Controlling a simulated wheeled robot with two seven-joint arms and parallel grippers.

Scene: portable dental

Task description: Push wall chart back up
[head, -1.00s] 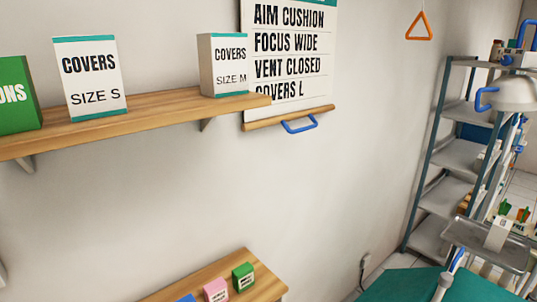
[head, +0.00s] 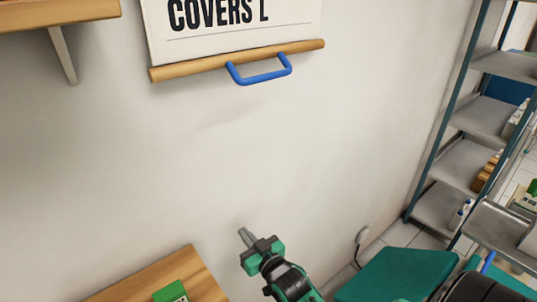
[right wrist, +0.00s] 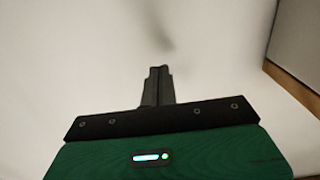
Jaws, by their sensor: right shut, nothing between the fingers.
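The wall chart (head: 205,32) hangs on the white wall at the top of the head view. Only its lower part shows, with the words "COVERS L". A wooden bar (head: 200,65) runs along its bottom edge, and a blue handle (head: 262,78) hangs from the bar. My right gripper (head: 245,235) is below the chart, well apart from the handle, shut and empty. In the right wrist view its closed fingers (right wrist: 157,86) point at the pale wall. At the right edge of that view is a greyish panel with a brown edge; I cannot tell what it is. My left gripper is not in view.
A wooden shelf (head: 60,14) on a bracket is at upper left. A lower wooden surface (head: 150,280) with a green box (head: 170,292) is at bottom left. A metal rack (head: 485,115) and a teal padded surface (head: 390,275) are at right. The wall between is bare.

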